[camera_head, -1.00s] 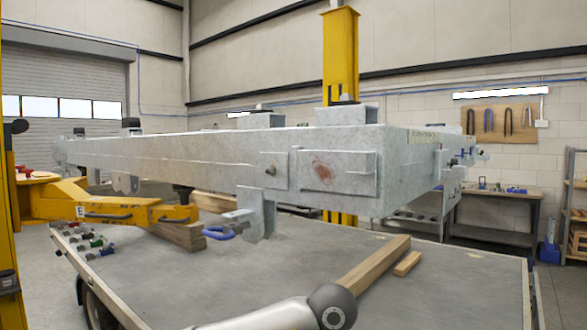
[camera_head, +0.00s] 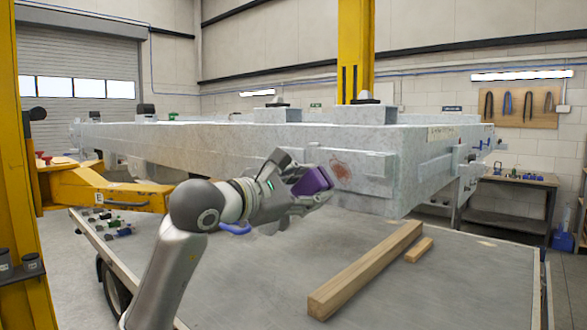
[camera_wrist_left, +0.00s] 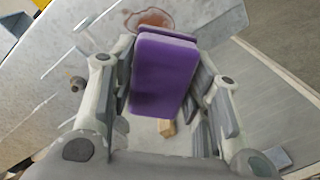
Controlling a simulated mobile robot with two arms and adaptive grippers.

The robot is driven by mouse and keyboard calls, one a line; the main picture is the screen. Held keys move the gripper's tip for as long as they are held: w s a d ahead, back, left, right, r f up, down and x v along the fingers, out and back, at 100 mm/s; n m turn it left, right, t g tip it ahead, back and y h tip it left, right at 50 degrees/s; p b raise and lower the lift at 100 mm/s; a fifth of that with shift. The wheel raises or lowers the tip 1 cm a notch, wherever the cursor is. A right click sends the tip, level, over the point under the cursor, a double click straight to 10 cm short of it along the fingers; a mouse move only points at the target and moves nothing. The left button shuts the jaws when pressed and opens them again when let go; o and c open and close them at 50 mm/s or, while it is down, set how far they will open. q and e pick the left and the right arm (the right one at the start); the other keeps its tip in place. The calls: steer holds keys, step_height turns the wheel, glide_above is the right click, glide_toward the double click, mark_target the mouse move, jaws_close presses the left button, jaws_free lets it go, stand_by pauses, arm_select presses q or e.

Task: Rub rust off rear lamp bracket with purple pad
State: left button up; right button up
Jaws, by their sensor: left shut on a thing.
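The rear lamp bracket (camera_head: 374,176) is a flat grey plate on the corner of the galvanised trailer frame (camera_head: 240,143). A reddish-brown rust patch (camera_head: 341,169) shows on its left part. My left gripper (camera_head: 318,186) is shut on the purple pad (camera_head: 311,181), just left of and slightly below the rust. In the left wrist view the purple pad (camera_wrist_left: 163,75) sits between both fingers, and the rust patch (camera_wrist_left: 149,19) shows just beyond its far edge. I cannot tell whether the pad touches the bracket. My right gripper is not in view.
A yellow lift arm (camera_head: 110,190) supports the frame at left. A long wooden beam (camera_head: 365,270) and a short block (camera_head: 419,249) lie on the grey deck (camera_head: 260,285) below. A workbench (camera_head: 515,182) stands at the back right.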

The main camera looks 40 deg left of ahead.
mark_target(328, 168)
arm_select(q)
steer(key=a, duration=0.1)
steer(key=a+r, duration=0.1)
steer(key=r+y, duration=0.1)
steer(key=shift+s+a+r+n+t, duration=0.25)
steer(key=shift+a+n+t, duration=0.15)
steer(key=w+p, duration=0.2)
steer(key=w, duration=0.2)
steer(key=shift+d+p, duration=0.2)
steer(key=shift+p, duration=0.1)
steer(key=shift+w, duration=0.65)
steer(key=shift+w+d+f+p, duration=0.1)
steer(key=shift+w+p, duration=0.15)
steer(key=shift+p, duration=0.05)
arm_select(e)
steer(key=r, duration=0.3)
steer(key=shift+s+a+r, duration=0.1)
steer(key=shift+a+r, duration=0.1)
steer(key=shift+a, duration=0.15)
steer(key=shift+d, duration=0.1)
arm_select(q)
steer(key=shift+w+p, duration=0.3)
steer(key=shift+w, duration=0.6)
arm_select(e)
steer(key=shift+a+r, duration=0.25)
arm_select(q)
steer(key=shift+d, duration=0.1)
